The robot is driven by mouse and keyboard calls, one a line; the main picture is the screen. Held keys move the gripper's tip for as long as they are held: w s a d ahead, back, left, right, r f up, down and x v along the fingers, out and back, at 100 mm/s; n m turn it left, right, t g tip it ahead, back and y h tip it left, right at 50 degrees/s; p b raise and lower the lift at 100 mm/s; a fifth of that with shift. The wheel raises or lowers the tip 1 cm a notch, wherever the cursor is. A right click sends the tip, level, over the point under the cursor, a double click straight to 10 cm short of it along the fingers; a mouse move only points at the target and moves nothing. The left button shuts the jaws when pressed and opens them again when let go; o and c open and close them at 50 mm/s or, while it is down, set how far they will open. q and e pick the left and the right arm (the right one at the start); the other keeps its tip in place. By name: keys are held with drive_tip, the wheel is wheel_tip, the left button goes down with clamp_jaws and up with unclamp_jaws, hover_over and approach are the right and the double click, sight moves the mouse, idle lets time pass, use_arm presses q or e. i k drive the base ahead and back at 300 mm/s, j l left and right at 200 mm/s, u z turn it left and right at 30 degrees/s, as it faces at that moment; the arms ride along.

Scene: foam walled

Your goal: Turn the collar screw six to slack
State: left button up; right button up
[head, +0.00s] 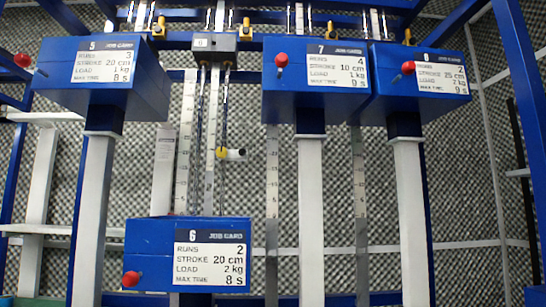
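The blue box with job card 6 (148,232) hangs low in the left middle of the head view. Its card reads runs 2, stroke 20 cm, load 2 kg, max time 8 s. A red knob (131,278) sits at its lower left. Above it, a grey block marked 6 (220,47) is on the top rail, with thin rods running down from it. Partway down these rods is a small yellow piece (222,153) with a short white cylinder (237,154) on its right; I cannot tell whether this is the collar screw. Neither gripper is in view.
Blue boxes with job card 5 (63,88) and job card 7 (296,93) hang higher, with another blue box (393,102) at right. Pale upright posts stand below these three. Ruled strips (272,190) run vertically. Grey foam walls (460,200) lie behind the blue frame.

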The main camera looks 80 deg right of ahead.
sight(221, 152)
drive_tip(key=z, duration=2.25)
